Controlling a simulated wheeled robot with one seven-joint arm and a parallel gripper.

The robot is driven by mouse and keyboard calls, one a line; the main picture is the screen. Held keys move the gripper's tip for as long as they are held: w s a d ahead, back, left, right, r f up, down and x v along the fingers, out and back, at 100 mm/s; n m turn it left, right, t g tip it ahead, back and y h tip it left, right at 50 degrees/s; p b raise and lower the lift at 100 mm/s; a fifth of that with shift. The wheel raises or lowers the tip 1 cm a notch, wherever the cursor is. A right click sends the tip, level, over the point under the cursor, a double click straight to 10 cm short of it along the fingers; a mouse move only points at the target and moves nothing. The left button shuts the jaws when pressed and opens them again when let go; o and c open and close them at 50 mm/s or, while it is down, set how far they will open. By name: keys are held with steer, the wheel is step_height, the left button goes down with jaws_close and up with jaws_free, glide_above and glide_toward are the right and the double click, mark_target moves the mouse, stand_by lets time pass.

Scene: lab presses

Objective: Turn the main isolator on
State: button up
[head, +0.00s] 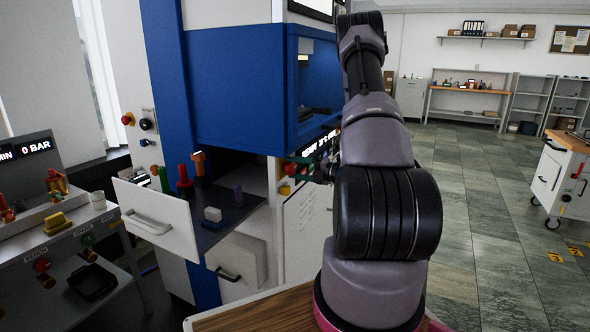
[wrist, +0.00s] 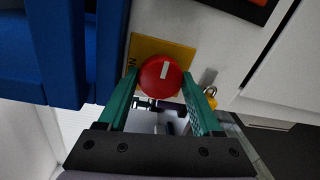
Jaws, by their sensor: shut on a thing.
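The main isolator is a round red knob (wrist: 152,80) with a white bar mark, on a yellow plate (wrist: 163,48) in the wrist view. The white mark stands nearly upright in that picture. Part of a word shows at the plate's left edge, the rest is hidden. My gripper (wrist: 160,77) has its green fingers on both sides of the knob and is shut on it. In the head view my gripper (head: 312,166) is at the press front below the blue housing, and the red knob (head: 289,169) shows just left of it, partly covered.
A brass padlock (wrist: 210,97) hangs beside the right finger. In the head view an open drawer (head: 155,218) with several coloured-handled tools juts out left of my arm. The blue press housing (head: 235,90) overhangs the gripper.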

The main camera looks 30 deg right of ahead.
steer(key=shift+d, duration=0.1)
stand_by(0.4)
steer(key=o, duration=1.4)
steer(key=shift+f, duration=0.1)
steer(key=shift+c, duration=0.2)
